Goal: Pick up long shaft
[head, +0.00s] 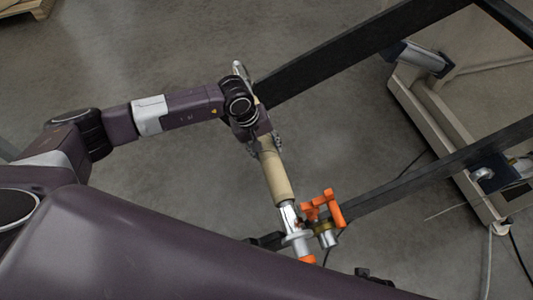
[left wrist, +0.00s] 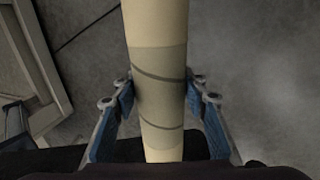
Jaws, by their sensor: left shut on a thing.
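The long shaft (head: 275,177) is a tan cylinder in the middle of the head view, slanting down to the right. Its lower end meets a silver metal section (head: 289,215) beside an orange-handled fitting (head: 325,207); I cannot tell whether they are joined. My left gripper (head: 265,143) is shut on the upper part of the shaft. In the left wrist view the shaft (left wrist: 158,60) runs upright between the two blue-padded fingers of my left gripper (left wrist: 160,88), with two dark lines around it. My right gripper is not visible.
A dark frame bar (head: 365,45) runs behind my left wrist. A lower dark bar (head: 430,173) reaches the orange fitting. A beige machine base (head: 440,135) with cables stands at right. A pallet (head: 25,8) lies far left. Grey floor is open between.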

